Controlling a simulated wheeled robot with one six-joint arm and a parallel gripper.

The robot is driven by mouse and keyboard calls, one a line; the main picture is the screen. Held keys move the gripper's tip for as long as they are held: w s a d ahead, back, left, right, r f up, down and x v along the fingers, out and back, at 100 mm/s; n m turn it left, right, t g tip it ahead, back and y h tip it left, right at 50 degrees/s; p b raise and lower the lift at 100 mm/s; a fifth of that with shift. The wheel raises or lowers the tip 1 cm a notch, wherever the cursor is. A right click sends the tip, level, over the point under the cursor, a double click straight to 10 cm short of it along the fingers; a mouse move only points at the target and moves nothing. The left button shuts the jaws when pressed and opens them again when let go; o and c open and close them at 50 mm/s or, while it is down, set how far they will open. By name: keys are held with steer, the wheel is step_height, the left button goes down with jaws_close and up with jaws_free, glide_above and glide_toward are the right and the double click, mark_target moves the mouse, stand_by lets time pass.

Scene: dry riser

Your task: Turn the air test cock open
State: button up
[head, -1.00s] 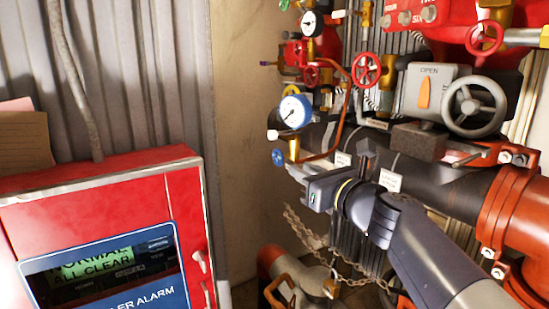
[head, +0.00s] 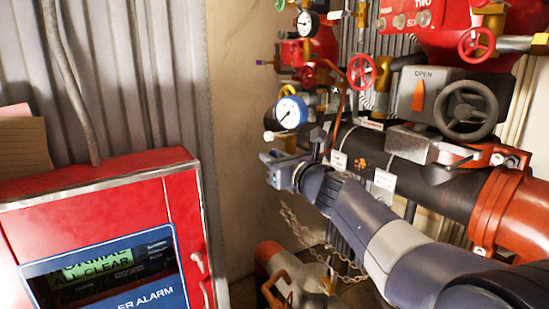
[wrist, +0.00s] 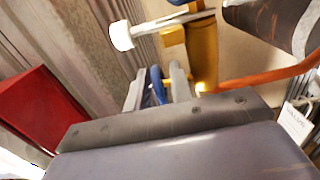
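A thick black pipe (head: 405,170) runs behind my arm to an orange-red coupling (head: 505,210). A grey valve gearbox (head: 425,92) marked OPEN has a grey handwheel (head: 468,108). The red alarm cabinet (head: 110,215) stands at left. A chain (head: 300,228) hangs below my arm.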

jaws_close()
steer(key=p, duration=0.3)
steer(key=shift+r+g, duration=0.25)
steer(key=shift+g, duration=0.05)
steer(key=g+h+p, duration=0.1)
steer(key=p, duration=0.2)
steer(key=shift+r, duration=0.1)
steer(key=g+p, duration=0.1)
steer(key=p, duration=0.1)
steer(key=shift+f+h+p, duration=0.2)
steer(key=shift+h+p, duration=0.1)
steer(key=shift+h, duration=0.1)
steer(key=shift+f+g+h, duration=0.1)
steer(key=shift+g+h, duration=0.4)
steer(key=shift+g, duration=0.7)
